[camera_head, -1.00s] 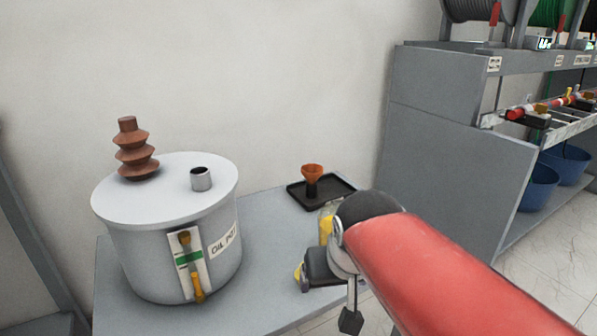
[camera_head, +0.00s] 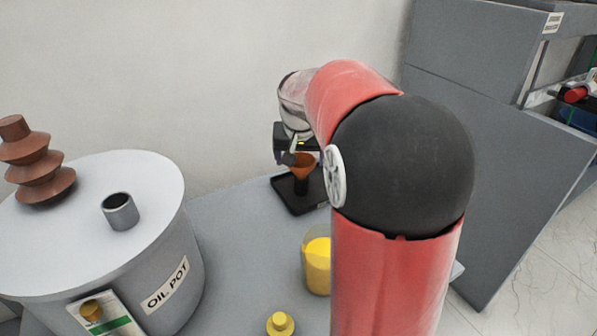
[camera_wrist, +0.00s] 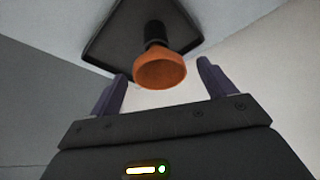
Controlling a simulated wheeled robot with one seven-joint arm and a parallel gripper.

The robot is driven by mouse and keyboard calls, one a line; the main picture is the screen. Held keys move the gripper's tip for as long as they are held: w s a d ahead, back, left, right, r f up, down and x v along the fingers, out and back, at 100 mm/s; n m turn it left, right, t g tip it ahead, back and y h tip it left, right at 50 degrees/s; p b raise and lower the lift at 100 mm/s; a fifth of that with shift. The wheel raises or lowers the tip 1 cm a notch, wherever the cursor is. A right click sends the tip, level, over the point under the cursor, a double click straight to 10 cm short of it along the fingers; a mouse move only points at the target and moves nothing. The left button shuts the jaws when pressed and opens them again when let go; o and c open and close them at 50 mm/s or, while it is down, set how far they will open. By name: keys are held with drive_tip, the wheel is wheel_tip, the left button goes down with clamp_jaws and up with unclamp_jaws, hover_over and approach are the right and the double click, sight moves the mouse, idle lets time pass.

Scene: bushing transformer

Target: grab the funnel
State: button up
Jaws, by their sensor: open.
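The funnel (camera_head: 303,167) is orange-brown with a dark stem, upright on a black tray (camera_head: 284,193) at the back of the grey table. In the wrist view the funnel (camera_wrist: 160,68) has its wide rim toward me, and the black tray (camera_wrist: 108,40) lies behind it. My gripper (camera_wrist: 160,82) is open, with one finger on each side of the funnel's rim and visible gaps to both. In the head view my gripper (camera_head: 289,158) is at the funnel, partly hiding it. Whether the fingers reach past the rim is hard to tell.
A grey oil pot (camera_head: 150,262) stands on the left, with a brown ribbed bushing (camera_head: 32,165) on its lid. A container with yellow contents (camera_head: 317,262) and a yellow knobbed object (camera_head: 280,324) are on the table in front. The wall is close behind the tray.

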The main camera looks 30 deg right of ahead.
sight(301, 166)
drive_tip(key=x, duration=0.5)
drive_tip(key=shift+d, duration=0.15)
drive_tip(key=shift+r, duration=0.1)
drive_tip(key=c, duration=1.1)
drive_tip(key=shift+o, duration=0.2)
drive_tip(key=shift+r, duration=0.1)
